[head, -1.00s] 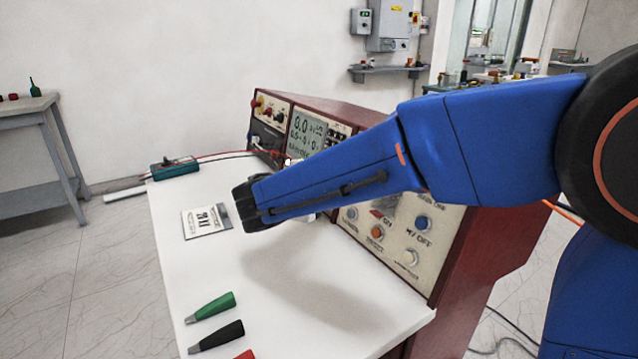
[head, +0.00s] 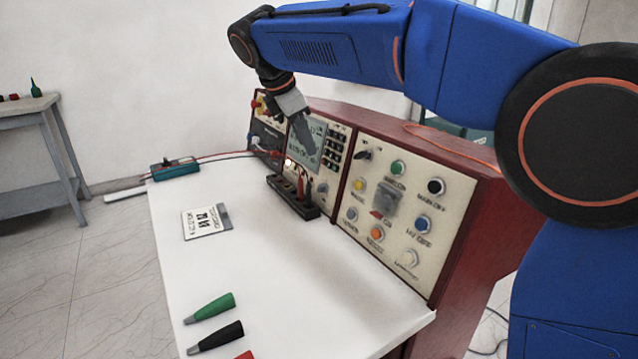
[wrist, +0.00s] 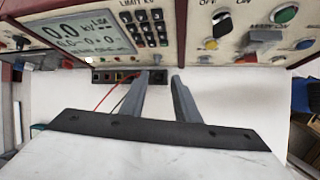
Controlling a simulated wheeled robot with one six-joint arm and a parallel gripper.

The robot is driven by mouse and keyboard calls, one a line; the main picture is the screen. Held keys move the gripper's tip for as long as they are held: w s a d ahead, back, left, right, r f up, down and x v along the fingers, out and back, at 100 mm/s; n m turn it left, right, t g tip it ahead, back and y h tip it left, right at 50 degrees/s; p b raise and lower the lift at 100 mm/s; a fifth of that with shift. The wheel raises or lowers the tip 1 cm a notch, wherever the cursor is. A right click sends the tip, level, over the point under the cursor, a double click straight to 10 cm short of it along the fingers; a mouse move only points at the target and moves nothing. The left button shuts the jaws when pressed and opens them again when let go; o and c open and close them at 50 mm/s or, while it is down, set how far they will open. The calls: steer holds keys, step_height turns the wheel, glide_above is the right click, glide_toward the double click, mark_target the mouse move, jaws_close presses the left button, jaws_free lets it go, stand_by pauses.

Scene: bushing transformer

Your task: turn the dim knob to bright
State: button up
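The control panel (head: 402,215) carries several coloured buttons and knobs. I cannot read a label that marks the dim knob. A black turn switch (head: 364,154) sits at the panel's upper left; it also shows in the wrist view (wrist: 223,27) below OFF and ON lettering. My gripper (head: 309,142) points down in front of the display (head: 307,146) and hides part of it. In the wrist view my gripper (wrist: 158,76) has its two fingers apart with nothing between them. The fingertips appear below the panel's keypad (wrist: 149,28), and I cannot tell whether they touch anything.
A black block with red plugs (head: 292,196) stands on the white tabletop (head: 270,285) by the panel's foot. A printed card (head: 207,221), a green meter (head: 175,167) with leads, and green (head: 211,307) and black (head: 216,337) handles lie there too. The table's middle is clear.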

mark_target(320, 185)
steer(key=shift+n+y, duration=0.3)
steer(key=shift+n, duration=0.1)
steer(key=x, duration=1.6)
steer(key=shift+a+f, duration=0.2)
steer(key=shift+f, duration=0.05)
steer(key=shift+c, duration=0.6)
jaws_close()
